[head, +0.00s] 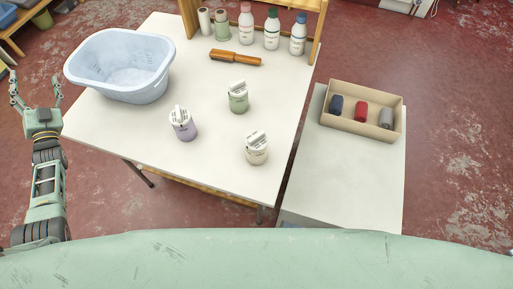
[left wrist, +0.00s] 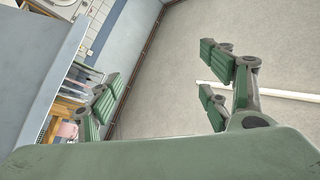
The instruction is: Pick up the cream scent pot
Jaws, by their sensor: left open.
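The cream scent pot (head: 257,150) stands upright near the front right of the white table (head: 215,178) in the head view. It has a white top with bars on it. A lilac scent pot (head: 183,125) stands to its left, and a green scent pot (head: 238,99) stands behind it. My left gripper (head: 36,92) is open and empty, off the table's left edge and far from the cream pot. In the left wrist view its fingers (left wrist: 165,92) are spread with nothing between them; no pot shows there. My right gripper is not in view.
A pale blue basin (head: 122,65) stands at the table's back left. A wooden-handled brush (head: 235,58) and several bottles (head: 271,30) are at the back. A lower white table (head: 345,185) on the right bears a box (head: 362,130) of rolled cloths.

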